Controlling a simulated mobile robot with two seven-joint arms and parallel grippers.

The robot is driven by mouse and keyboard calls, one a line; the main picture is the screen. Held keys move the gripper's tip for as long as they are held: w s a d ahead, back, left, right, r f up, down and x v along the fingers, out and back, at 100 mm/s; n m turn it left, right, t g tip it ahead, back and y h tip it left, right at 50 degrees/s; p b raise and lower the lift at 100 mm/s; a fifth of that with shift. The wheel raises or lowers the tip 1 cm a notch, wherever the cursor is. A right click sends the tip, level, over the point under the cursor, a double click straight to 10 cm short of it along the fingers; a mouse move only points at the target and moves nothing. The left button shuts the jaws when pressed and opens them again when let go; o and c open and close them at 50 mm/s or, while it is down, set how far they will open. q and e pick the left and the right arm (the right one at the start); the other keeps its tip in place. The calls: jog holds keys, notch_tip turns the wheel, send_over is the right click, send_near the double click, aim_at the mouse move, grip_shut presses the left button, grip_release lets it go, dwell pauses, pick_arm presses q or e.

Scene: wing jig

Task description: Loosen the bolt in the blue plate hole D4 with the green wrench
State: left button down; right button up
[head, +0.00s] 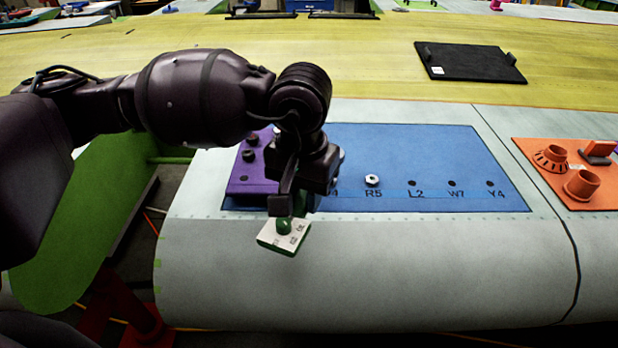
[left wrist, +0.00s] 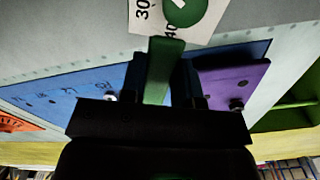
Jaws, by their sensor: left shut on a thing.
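My left gripper (head: 286,203) is shut on the green wrench (head: 284,226), just in front of and above the near edge of the blue plate (head: 440,150). In the left wrist view the green shank (left wrist: 160,75) runs between the fingers (left wrist: 165,85) to a white numbered face (left wrist: 205,20). The label D4 cannot be read; my gripper covers that part of the plate. A silver bolt (head: 372,180) sits at hole R5. My right gripper is not in view.
A purple block (head: 240,185) with dark knobs stands at the plate's left end. Holes L2, W7 and Y4 look empty. An orange plate (head: 560,185) with raised cups is on the right. A black tray (head: 470,65) lies farther back. The curved wing surface in front is clear.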

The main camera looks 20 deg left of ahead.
pick_arm(q)
jog(key=shift+s+f, duration=0.15)
jog(key=shift+f, duration=0.4)
notch_tip(320, 180, down, 2)
jog(key=shift+f+b, duration=0.1)
jog(key=shift+b, duration=0.3)
jog(key=shift+f, duration=0.5)
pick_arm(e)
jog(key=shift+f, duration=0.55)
pick_arm(q)
jog(key=shift+b, duration=0.3)
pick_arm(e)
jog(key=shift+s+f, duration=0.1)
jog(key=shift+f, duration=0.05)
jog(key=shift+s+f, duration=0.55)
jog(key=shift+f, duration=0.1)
pick_arm(q)
jog(key=shift+f+b, duration=0.15)
jog(key=shift+b, duration=0.25)
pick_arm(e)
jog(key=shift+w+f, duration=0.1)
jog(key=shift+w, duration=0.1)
